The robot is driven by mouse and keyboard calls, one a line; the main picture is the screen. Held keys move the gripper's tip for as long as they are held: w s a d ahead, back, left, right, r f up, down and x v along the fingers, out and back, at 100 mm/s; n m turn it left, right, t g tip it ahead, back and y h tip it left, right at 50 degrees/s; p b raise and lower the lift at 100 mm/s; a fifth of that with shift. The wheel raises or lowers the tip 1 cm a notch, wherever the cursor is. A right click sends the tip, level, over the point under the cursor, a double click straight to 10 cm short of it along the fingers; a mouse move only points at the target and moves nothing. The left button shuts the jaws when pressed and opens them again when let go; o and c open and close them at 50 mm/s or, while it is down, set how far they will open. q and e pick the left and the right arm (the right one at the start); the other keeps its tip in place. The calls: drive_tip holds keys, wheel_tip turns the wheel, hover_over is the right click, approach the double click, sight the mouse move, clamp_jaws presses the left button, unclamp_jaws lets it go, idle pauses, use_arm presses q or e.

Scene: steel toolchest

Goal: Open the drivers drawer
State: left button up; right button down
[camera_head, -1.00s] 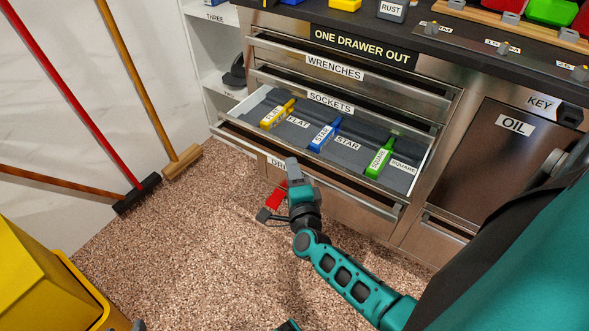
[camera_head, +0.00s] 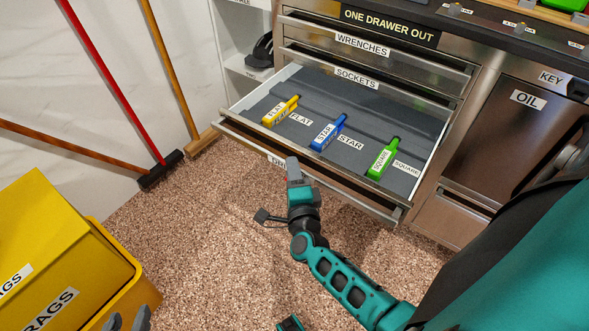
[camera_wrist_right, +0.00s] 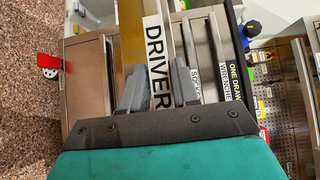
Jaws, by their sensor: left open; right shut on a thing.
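The drivers drawer (camera_head: 395,187) is pulled well out of the steel chest. In it lie a yellow FLAT driver (camera_head: 280,110), a blue STAR driver (camera_head: 328,133) and a green SQUARE driver (camera_head: 384,158), each by its printed label. My right gripper (camera_head: 293,168) is at the drawer's front edge. In the right wrist view its fingers (camera_wrist_right: 158,90) close on the drawer's front bar, either side of the DRIVER label (camera_wrist_right: 157,65), whose end is cut off. My left gripper (camera_head: 128,319) is open and empty at the bottom left, partly out of frame.
The wrenches drawer (camera_head: 362,45) and sockets drawer (camera_head: 357,78) above are pushed in. A sign (camera_head: 390,26) reads ONE DRAWER OUT. A yellow rags bin (camera_head: 60,250) stands at left, brooms (camera_head: 160,170) lean on the wall. Speckled floor before the drawer is clear.

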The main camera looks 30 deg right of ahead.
use_arm(q)
drive_tip(key=shift+r, duration=0.1)
use_arm(e)
drive_tip(key=shift+s+a, duration=0.1)
drive_tip(key=shift+a, duration=0.05)
drive_tip(key=c, duration=0.9)
unclamp_jaws()
use_arm(q)
drive_tip(key=shift+s+a, duration=0.1)
drive_tip(key=shift+s, duration=0.05)
use_arm(e)
drive_tip(key=shift+s+a, duration=0.1)
